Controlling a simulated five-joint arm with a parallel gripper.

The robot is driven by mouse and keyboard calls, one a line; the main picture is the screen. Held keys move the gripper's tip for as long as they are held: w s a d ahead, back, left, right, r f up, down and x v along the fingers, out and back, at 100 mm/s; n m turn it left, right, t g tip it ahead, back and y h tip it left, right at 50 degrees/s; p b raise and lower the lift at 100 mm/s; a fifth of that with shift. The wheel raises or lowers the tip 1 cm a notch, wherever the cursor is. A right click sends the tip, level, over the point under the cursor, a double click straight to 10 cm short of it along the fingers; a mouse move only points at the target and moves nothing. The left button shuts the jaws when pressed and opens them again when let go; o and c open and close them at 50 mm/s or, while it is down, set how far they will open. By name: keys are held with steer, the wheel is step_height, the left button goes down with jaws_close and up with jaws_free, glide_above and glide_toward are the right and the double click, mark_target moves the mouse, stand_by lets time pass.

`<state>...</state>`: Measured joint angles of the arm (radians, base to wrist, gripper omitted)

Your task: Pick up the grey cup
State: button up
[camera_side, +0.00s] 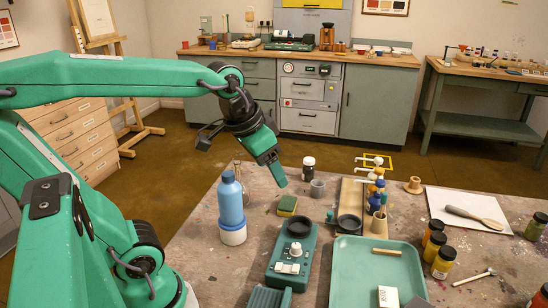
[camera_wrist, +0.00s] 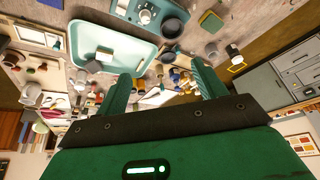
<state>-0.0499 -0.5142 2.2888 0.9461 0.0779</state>
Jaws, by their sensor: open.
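A blue bottle (camera_side: 230,203) stands left of the cup.

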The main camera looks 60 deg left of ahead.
steer(key=w+a+g, duration=0.1)
steer(key=w+a, duration=0.3)
steer(key=w, duration=0.6)
steer(key=m+g, duration=0.2)
steer(key=g, duration=0.2)
glide_above(318, 185)
steer(key=s+d, duration=0.1)
step_height(318, 185, down, 18)
steer(key=shift+d+f, duration=0.2)
steer(key=shift+f, duration=0.15)
steer(key=shift+f, duration=1.2)
steer(key=shift+s+f, duration=0.1)
steer(key=shift+f, duration=2.45)
